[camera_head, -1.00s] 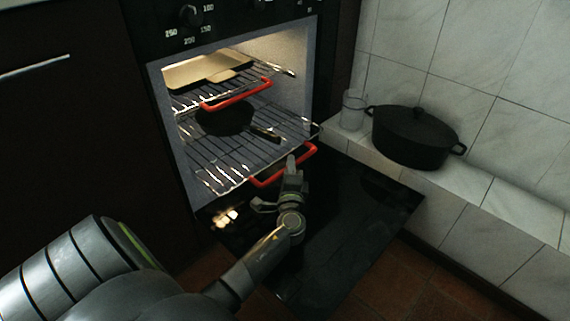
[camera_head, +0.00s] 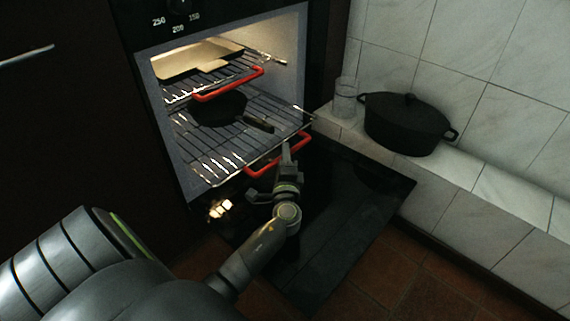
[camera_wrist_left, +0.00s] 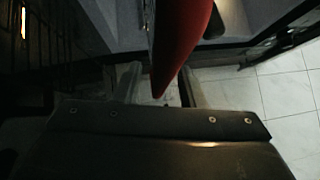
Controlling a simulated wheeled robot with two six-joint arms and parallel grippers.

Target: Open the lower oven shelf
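The lower oven shelf (camera_head: 207,168) is a wire rack with a red handle (camera_head: 258,169) along its front edge. It sits low in the lit oven, its front edge near the opening. A black pan (camera_head: 217,109) rests on it. My left gripper (camera_head: 286,155) is at the right part of this handle, above the lowered oven door. In the left wrist view, the red handle (camera_wrist_left: 180,40) runs down between the two fingers (camera_wrist_left: 158,88), with gaps showing beside it, so the gripper looks open around it. My right gripper is out of view.
The upper shelf has its own red handle (camera_head: 229,84) and holds a tan tray (camera_head: 195,62). The open oven door (camera_head: 345,210) lies flat below my arm. A black lidded pot (camera_head: 406,124) and a glass (camera_head: 345,97) stand on the tiled ledge at right.

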